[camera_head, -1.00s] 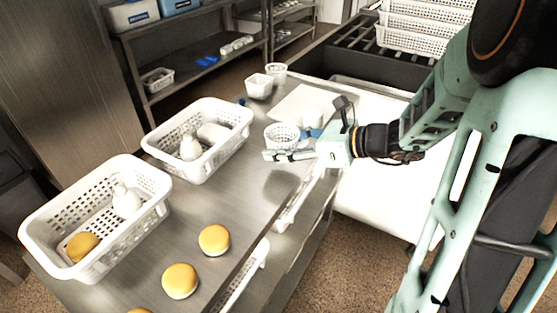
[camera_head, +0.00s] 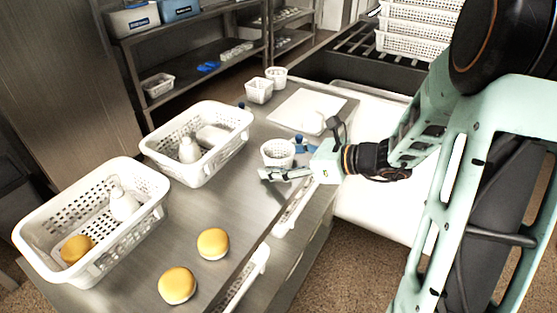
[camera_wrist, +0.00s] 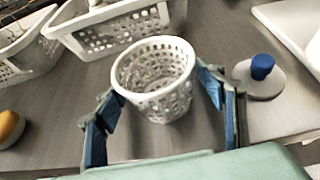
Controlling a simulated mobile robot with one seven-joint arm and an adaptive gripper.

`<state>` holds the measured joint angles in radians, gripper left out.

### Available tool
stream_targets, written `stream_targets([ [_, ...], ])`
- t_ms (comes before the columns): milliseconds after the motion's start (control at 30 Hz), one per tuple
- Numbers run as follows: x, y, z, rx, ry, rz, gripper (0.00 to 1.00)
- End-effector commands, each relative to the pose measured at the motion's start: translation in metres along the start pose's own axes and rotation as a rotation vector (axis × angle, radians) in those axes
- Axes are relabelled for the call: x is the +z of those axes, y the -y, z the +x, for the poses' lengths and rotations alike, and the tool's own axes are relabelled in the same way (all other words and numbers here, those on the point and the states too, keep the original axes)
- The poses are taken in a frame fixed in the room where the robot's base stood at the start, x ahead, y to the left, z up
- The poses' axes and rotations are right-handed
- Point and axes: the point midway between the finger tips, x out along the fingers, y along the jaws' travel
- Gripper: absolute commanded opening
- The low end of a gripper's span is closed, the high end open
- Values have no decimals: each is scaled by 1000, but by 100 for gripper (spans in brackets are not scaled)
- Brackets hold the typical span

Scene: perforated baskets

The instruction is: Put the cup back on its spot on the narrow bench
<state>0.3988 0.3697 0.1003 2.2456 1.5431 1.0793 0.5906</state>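The cup (camera_head: 277,153), white and perforated, stands upright on the steel tabletop near its right edge. In the wrist view the cup (camera_wrist: 155,80) sits between my fingers, with gaps visible on both sides. My gripper (camera_head: 283,172) is low beside the cup, and its fingers (camera_wrist: 158,112) are spread open. The cup's base is partly hidden in the head view. I take this steel table (camera_head: 222,205) to be the bench; no marked spot for the cup is visible.
A blue-knobbed item (camera_wrist: 262,68) stands close beside the cup. A white board (camera_head: 305,108) lies behind, with small containers (camera_head: 259,90) near it. Two perforated baskets (camera_head: 228,160) (camera_head: 50,205) and yellow-topped round items (camera_head: 213,243) occupy the left and front. Bare tabletop lies between.

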Motion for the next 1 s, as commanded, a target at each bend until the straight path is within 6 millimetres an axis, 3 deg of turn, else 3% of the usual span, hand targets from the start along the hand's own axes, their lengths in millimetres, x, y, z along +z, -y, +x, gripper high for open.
stream_targets([
  [400, 5, 0, -4, -2, 0, 0, 69],
  [800, 5, 2, -86, -5, -1, 0, 69],
  [1000, 4, 1, -113, -2, 0, 0, 69],
])
